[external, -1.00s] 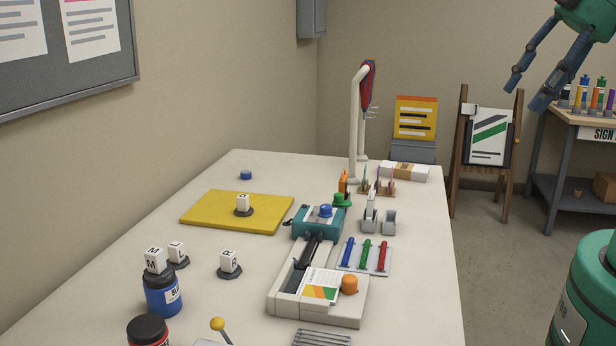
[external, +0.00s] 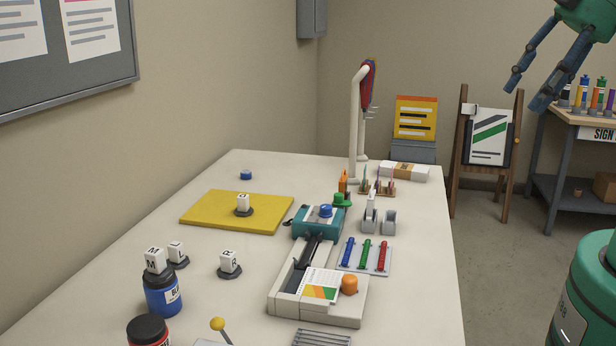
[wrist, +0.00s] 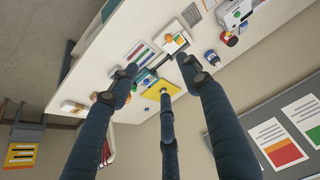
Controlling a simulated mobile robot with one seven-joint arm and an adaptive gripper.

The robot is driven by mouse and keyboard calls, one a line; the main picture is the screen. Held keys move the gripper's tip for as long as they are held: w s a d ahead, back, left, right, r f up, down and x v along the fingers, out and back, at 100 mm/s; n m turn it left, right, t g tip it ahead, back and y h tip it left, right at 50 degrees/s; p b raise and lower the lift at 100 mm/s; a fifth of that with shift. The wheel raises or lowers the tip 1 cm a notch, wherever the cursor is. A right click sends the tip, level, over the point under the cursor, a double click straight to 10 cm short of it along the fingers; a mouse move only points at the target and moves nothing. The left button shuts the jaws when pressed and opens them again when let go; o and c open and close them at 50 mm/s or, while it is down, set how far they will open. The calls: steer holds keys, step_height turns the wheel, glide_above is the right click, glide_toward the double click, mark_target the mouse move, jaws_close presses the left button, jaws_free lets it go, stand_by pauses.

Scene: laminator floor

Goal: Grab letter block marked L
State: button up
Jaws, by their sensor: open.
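My gripper (external: 527,92) hangs open and empty at the upper right, far from the letter blocks; its dark blue fingers also show in the wrist view (wrist: 160,77). Several white letter blocks stand on the long table. One block (external: 177,249) on a dark base is partly behind the M block, and its letter is too small to read surely. The M block (external: 154,261) sits on a blue jar. The R block (external: 229,261) stands on a dark base to the right. Another block (external: 242,202) stands on the yellow board, its letter unclear. I cannot tell for sure which block bears L.
The blue jar (external: 163,295) and a dark-lidded jar (external: 147,331) stand near the front. A yellow board (external: 205,211), a teal device (external: 309,225), a white laminator-like machine (external: 318,310) and a pen tray (external: 364,258) occupy the middle.

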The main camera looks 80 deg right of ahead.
steer(key=shift+c, duration=0.2)
steer(key=w+r+g+p, duration=0.1)
steer(key=w+r, duration=0.3)
steer(key=w, duration=0.5)
steer(key=w+r, duration=0.5)
steer(key=w, duration=0.4)
steer(key=w+d+f+g+p, duration=0.1)
steer(key=w+f+g+p, duration=0.1)
steer(key=w, duration=2.1)
steer(key=w+f+m+g+p, duration=0.1)
steer(key=w+f, duration=0.5)
steer(key=w, duration=0.3)
steer(key=w+f, duration=0.6)
steer(key=w, duration=0.4)
steer(key=w+f, duration=0.4)
steer(key=f, duration=0.3)
steer(key=w+d+f+g+p, duration=0.1)
steer(key=w+f, duration=0.2)
steer(key=f, duration=0.5)
steer(key=w+d+f, duration=0.1)
steer(key=w+f, duration=0.3)
steer(key=f, duration=0.4)
steer(key=shift+w+f+g, duration=0.2)
steer(key=shift+w+g, duration=0.1)
